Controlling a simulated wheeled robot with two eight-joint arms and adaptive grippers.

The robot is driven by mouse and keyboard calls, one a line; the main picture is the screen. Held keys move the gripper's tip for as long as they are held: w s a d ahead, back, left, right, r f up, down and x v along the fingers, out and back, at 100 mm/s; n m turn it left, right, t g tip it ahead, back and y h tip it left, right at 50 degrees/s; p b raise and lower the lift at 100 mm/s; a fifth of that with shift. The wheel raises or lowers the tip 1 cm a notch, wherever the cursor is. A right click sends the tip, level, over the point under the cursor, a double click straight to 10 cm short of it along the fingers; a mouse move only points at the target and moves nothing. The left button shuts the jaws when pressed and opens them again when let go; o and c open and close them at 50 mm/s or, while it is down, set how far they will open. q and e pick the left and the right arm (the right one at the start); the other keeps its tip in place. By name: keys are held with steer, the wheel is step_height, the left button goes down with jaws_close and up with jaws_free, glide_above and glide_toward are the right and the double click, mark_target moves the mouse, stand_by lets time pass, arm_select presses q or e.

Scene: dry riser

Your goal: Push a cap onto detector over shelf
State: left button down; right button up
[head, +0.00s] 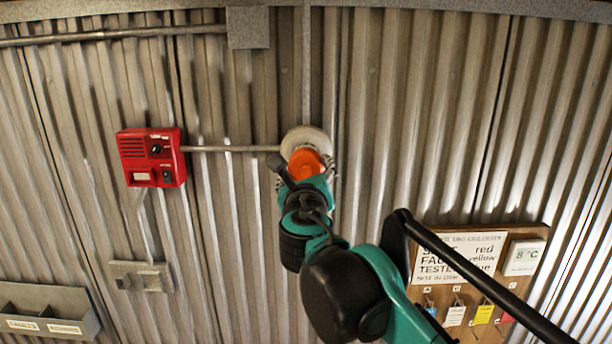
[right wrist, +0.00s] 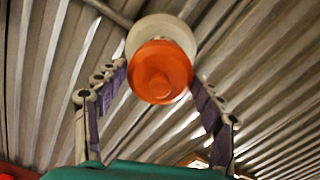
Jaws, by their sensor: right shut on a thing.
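The orange cap (head: 305,164) is between the fingers of my right gripper (head: 306,174), which is shut on it. In the right wrist view the cap (right wrist: 160,75) shows a round knob facing the camera, with a finger on each side. The detector (head: 304,134) is a pale round disc on the corrugated surface. The cap overlaps its lower part in the head view. In the right wrist view the detector (right wrist: 161,27) shows behind and above the cap. Whether they touch I cannot tell. My left gripper is not in view.
A red call box (head: 151,158) is to the left, joined by a conduit (head: 230,149) to the detector. A grey labelled shelf bin (head: 47,311) is at lower left. A wooden tag board (head: 540,235) is at lower right, partly behind my right arm.

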mark_target(306, 162)
steer(key=shift+w, duration=0.8)
steer(key=shift+p, duration=0.3)
stand_by(1.0)
steer(key=shift+w, duration=1.85)
steer(key=o, duration=0.9)
steer(key=shift+o, duration=0.2)
steer(key=shift+s, duration=0.1)
steer(key=s, duration=1.2)
